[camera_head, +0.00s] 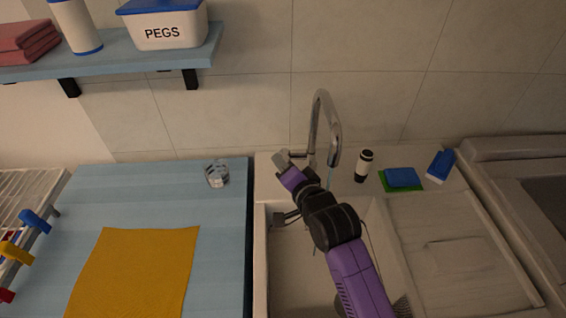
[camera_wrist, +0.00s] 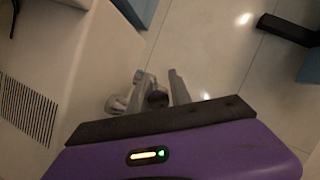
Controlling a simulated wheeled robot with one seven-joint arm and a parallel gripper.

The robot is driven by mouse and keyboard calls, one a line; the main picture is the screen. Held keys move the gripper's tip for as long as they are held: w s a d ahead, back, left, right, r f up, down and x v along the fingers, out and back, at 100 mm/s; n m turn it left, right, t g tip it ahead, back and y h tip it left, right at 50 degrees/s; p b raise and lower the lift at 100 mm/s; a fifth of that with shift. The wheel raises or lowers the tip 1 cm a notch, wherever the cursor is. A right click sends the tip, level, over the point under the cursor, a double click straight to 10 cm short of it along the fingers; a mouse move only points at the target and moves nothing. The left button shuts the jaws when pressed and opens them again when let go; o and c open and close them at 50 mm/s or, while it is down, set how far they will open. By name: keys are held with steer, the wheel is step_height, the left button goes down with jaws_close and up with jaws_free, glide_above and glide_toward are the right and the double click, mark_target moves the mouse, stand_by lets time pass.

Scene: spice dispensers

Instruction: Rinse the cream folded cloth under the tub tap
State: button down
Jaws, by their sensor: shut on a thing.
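The tub tap (camera_head: 331,128) is a tall curved metal spout behind the pale tub (camera_head: 259,240). My gripper (camera_head: 282,159) is at the left of the tap's base, its grey fingers shut at the tap handle. In the wrist view my gripper (camera_wrist: 160,88) has its two fingers around a small dark, round part, apparently the tap handle. I cannot make out the cream folded cloth in either view. My arm crosses the tub and hides part of its inside.
A blue counter (camera_head: 215,250) left of the tub holds a yellow cloth (camera_head: 135,275) and a clear glass (camera_head: 217,174). A shelf (camera_head: 120,56) hangs upper left.

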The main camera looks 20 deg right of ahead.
steer(key=c, duration=1.2)
jaws_free()
steer(key=shift+o, duration=0.2)
steer(key=v, duration=0.7)
steer(key=shift+s+b, duration=0.4)
steer(key=shift+d+r, duration=0.1)
